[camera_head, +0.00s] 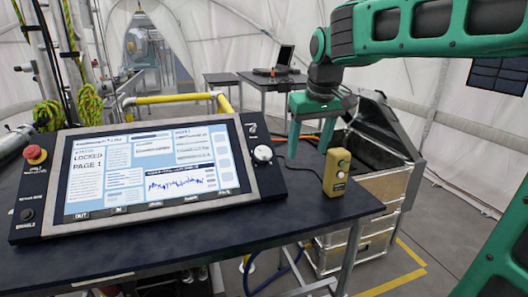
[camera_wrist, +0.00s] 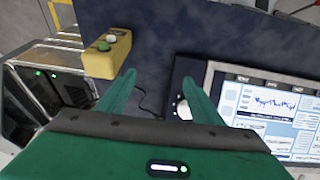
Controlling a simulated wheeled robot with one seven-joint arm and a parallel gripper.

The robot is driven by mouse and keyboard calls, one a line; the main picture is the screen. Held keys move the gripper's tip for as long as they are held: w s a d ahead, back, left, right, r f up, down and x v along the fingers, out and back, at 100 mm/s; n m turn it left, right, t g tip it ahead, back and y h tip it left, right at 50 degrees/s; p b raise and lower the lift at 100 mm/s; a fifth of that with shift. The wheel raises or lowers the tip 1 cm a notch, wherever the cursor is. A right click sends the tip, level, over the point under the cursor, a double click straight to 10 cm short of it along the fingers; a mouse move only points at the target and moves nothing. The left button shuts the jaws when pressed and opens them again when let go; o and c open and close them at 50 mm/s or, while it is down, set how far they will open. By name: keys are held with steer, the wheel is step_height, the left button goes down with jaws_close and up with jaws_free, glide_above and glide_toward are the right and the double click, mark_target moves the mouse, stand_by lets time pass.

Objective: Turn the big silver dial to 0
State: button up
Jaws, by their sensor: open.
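The big silver dial (camera_head: 262,154) is a round light knob on the right edge of the tilted control panel (camera_head: 265,187). In the wrist view the dial (camera_wrist: 184,109) shows as a pale shape beside the right finger, which partly hides it. My gripper (camera_head: 303,148) is green, open and empty, and points down to the right of the dial in the head view. In the wrist view my gripper (camera_wrist: 160,80) has its two fingers spread, with dark table top between them. The dial's markings are too small to read.
A yellow button box (camera_head: 337,171) stands on the dark table (camera_head: 300,215) right of the panel, close to my gripper. A red emergency button (camera_head: 35,154) is on the panel's left. The panel screen (camera_head: 150,168) reads "LOCKED PAGE 1". An open metal crate (camera_head: 365,190) stands behind.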

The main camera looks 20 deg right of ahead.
steer(key=n+t, duration=0.1)
steer(key=n, duration=0.1)
glide_toward(264, 153)
steer(key=x, duration=0.8)
steer(key=shift+w+f, duration=0.15)
steer(key=shift+f, duration=0.15)
steer(key=shift+d, duration=0.1)
steer(key=c, duration=1.1)
